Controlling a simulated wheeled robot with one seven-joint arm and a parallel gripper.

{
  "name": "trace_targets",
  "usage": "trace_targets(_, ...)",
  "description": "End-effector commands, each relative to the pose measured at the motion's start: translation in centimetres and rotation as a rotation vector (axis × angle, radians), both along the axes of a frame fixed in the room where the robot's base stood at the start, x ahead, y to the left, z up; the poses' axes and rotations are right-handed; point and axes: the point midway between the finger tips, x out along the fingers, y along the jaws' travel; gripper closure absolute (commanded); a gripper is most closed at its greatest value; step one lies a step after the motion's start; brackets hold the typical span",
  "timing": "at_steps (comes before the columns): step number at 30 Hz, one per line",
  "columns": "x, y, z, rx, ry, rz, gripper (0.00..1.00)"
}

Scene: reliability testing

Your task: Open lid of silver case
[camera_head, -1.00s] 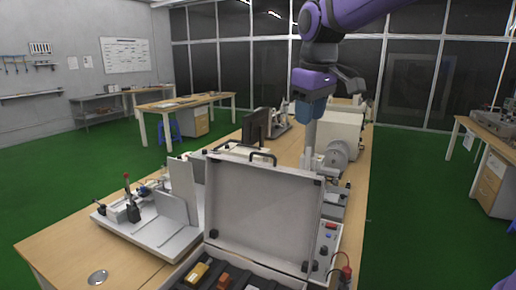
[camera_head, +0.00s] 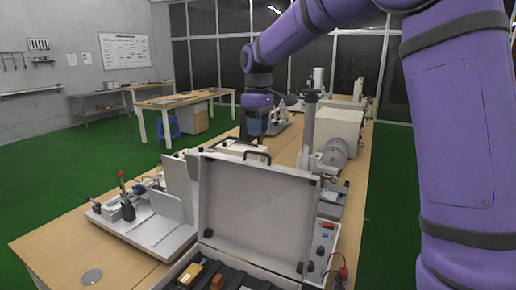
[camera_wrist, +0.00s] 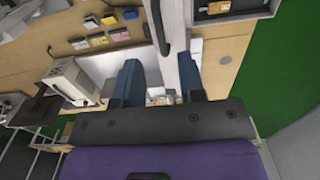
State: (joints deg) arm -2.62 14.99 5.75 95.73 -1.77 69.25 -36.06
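The silver case has its lid (camera_head: 255,205) raised upright, with its pale inner face towards my body camera. The case's lower part is cut off by the bottom edge of the head view and holds a yellow item (camera_head: 189,273) and a brown item (camera_head: 217,282) in dark padding. My gripper (camera_head: 252,123) is in the air beyond the lid, apart from it. In the wrist view the two blue fingers (camera_wrist: 160,85) are spread with a gap between them. I see nothing held.
A white fixture (camera_head: 160,225) stands left of the case. A grey column (camera_head: 308,130) and a pale box-shaped machine (camera_head: 335,132) stand behind it on the long wooden table. A control box with a red plug (camera_head: 343,272) is at the right. Bare tabletop (camera_head: 60,248) shows at front left.

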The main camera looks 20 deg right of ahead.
Motion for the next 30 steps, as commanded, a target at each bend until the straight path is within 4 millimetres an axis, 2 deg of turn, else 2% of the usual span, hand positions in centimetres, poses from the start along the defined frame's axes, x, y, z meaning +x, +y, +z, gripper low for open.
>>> trace_targets(6, -0.1, 0.0, -3.8, 0.000, 0.003, 0.000, 0.64)
trace_targets(10, 0.0, 0.0, -5.3, 0.000, 0.001, -0.001, 0.64)
trace_targets(15, 0.0, 0.0, -6.3, 0.000, 0.000, -0.001, 0.64)
trace_targets(24, 0.0, 0.0, -6.5, 0.000, 0.000, -0.001, 0.64)
trace_targets(29, 0.0, 0.0, -6.5, 0.000, 0.000, -0.001, 1.00)
trace_targets(30, 0.0, 0.0, -6.5, 0.000, 0.000, -0.001, 1.00)
